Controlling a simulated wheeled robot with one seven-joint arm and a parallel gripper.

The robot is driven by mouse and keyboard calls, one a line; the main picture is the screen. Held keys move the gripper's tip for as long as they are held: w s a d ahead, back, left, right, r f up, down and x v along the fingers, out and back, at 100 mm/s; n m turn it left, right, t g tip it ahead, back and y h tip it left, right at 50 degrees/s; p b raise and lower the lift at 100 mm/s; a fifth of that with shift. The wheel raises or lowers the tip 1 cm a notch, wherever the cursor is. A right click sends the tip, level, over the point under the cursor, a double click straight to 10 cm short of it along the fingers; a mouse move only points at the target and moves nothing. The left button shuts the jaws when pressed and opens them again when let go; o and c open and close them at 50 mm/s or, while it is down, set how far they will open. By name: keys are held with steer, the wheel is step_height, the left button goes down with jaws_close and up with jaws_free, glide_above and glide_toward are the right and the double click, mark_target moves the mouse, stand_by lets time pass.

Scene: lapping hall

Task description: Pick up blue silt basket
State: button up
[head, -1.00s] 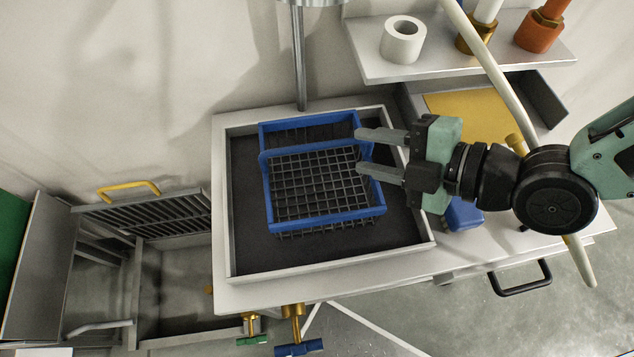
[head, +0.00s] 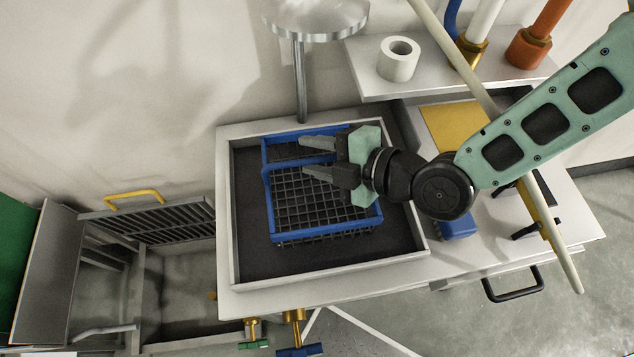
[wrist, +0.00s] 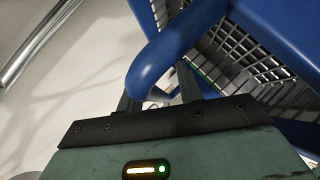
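The blue silt basket (head: 325,231), a blue frame with dark mesh, sits in the dark-floored, pale-rimmed tray (head: 328,281) on the bench. My gripper (head: 304,157) is open, its two fingers pointing left over the rear part of the basket, one on each side of its raised blue middle bar as seen from the head. In the wrist view, a rounded blue bar end of the basket (wrist: 152,65) shows between the fingers of my gripper (wrist: 157,90) and partly covers them. I cannot tell if either finger touches it. My gripper hides the basket's right rear part.
A shelf (head: 440,75) at the back right holds a white ring (head: 398,60) and pipe fittings. A metal post (head: 300,85) stands behind the tray. A small blue object (head: 458,224) lies right of the tray. A slatted grate (head: 155,215) is at left.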

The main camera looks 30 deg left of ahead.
jaws_close()
stand_by(1.4)
